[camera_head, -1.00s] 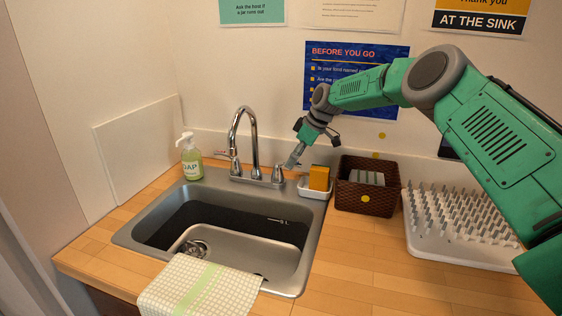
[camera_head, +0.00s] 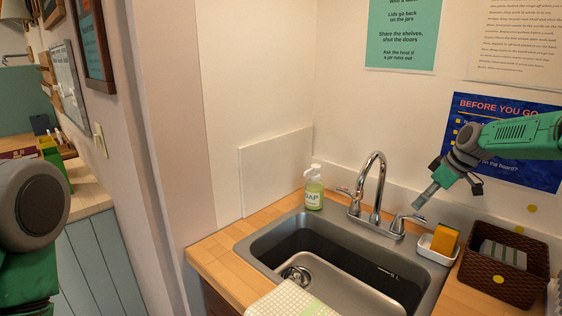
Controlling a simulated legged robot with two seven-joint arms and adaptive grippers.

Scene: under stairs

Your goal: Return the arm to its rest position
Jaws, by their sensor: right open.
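My right arm, green and grey, comes in from the right edge. Its gripper (camera_head: 424,197) points down and left just above the faucet's right handle (camera_head: 404,222). It is open, with nothing seen between its fingers; whether it touches the handle I cannot tell. The chrome faucet (camera_head: 377,185) stands at the back of the steel sink (camera_head: 262,250). A green and dark grey link of my left arm shows at the left edge, and its gripper is out of view.
A soap bottle (camera_head: 314,190) stands left of the faucet. A yellow sponge (camera_head: 445,240) in a white holder (camera_head: 428,251) and a brown basket (camera_head: 485,277) stand right of it. A checked towel (camera_head: 285,302) lies at the sink's front. A wall corner (camera_head: 160,150) separates another counter (camera_head: 90,198) at left.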

